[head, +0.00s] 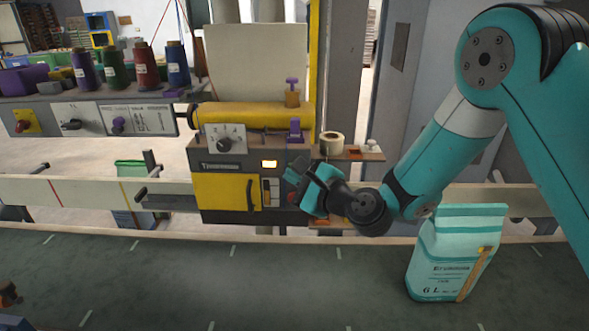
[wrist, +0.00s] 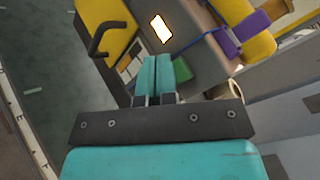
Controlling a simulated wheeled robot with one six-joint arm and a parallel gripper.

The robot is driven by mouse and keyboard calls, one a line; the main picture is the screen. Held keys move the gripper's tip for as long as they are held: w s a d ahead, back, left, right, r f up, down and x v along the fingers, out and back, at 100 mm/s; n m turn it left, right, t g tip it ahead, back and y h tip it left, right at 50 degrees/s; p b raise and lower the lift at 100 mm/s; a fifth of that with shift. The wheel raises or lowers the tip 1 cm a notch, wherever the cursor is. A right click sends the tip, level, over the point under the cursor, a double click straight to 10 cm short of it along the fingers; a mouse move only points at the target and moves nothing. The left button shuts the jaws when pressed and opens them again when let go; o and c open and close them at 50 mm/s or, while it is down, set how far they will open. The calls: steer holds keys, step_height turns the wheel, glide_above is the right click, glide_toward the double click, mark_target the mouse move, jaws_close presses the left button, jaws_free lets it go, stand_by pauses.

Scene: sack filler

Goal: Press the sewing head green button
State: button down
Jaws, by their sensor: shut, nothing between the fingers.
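The sewing head (head: 225,158) is a grey and yellow machine body with a dial, a black handle and a small lit display (head: 269,163). My gripper (head: 294,170) is at the right side of its front face and hides that part in the head view. In the wrist view the sewing head (wrist: 185,18) fills the top, with its lit display (wrist: 160,28). My gripper (wrist: 156,62) is shut, its two teal fingers together and empty, pointing at the machine. A green patch (wrist: 182,70) shows just right of the fingers; I cannot tell whether it is the button or whether they touch.
A teal and white paper sack (head: 440,265) stands on the dark conveyor (head: 180,280) at the right, below my arm. A tape roll (head: 331,143) sits on a small shelf right of the machine. Thread spools (head: 146,65) stand on a shelf at upper left.

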steer(key=shift+w, duration=0.1)
steer(key=shift+w+p, duration=0.3)
steer(key=shift+w, duration=0.05)
steer(key=shift+w+p, duration=0.3)
steer(key=shift+w, duration=0.15)
stand_by(0.8)
steer(key=shift+s, duration=0.15)
steer(key=shift+s+b, duration=0.45)
steer(key=shift+s, duration=0.3)
steer(key=s+b, duration=0.2)
steer(key=s, duration=0.3)
steer(key=shift+a+b, duration=0.1)
steer(key=shift+b, duration=0.25)
